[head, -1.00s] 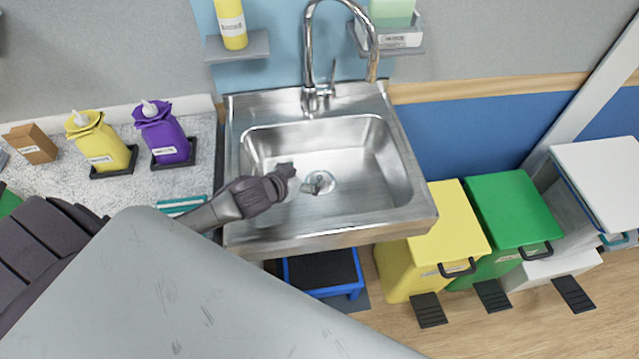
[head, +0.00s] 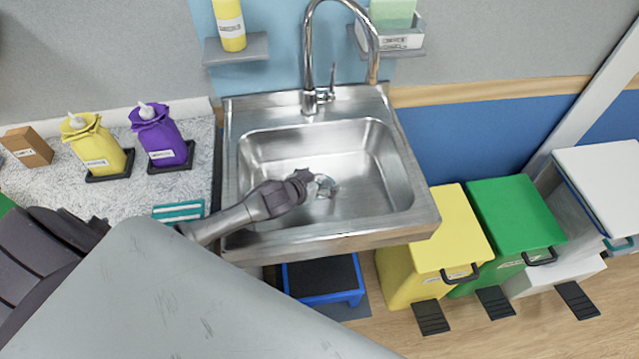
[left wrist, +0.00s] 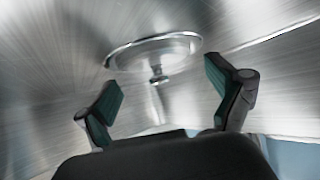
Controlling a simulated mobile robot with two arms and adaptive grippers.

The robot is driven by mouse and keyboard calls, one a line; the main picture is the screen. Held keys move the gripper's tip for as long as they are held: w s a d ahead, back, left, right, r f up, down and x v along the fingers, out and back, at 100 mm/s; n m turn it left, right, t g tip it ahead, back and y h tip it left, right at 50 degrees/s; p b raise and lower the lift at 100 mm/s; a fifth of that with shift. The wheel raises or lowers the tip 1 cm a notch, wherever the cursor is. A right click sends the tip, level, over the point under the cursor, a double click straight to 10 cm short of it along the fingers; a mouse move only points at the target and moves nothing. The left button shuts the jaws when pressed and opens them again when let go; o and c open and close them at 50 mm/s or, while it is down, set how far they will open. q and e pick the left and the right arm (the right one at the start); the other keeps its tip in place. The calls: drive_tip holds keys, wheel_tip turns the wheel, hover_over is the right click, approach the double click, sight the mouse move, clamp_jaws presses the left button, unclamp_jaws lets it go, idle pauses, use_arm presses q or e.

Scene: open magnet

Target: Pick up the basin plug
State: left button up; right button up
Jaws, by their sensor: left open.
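The basin plug (head: 325,187) is a small shiny metal piece at the drain in the bottom of the steel sink (head: 375,165). In the left wrist view it shows as a round metal disc with a small knob (left wrist: 157,74). My left gripper (head: 308,181) is inside the basin, just left of the plug, and partly covers it in the head view. In the left wrist view the left gripper (left wrist: 164,88) has its two dark green pads apart, with the knob between and slightly beyond them, not gripped. My right gripper is not in view.
A curved faucet (head: 311,95) stands behind the basin. The sink's raised walls surround the gripper. Yellow (head: 440,235) and green (head: 515,220) bins stand at right.

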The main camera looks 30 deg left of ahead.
use_arm(q)
drive_tip(key=c, duration=1.1)
drive_tip(key=shift+r, duration=0.1)
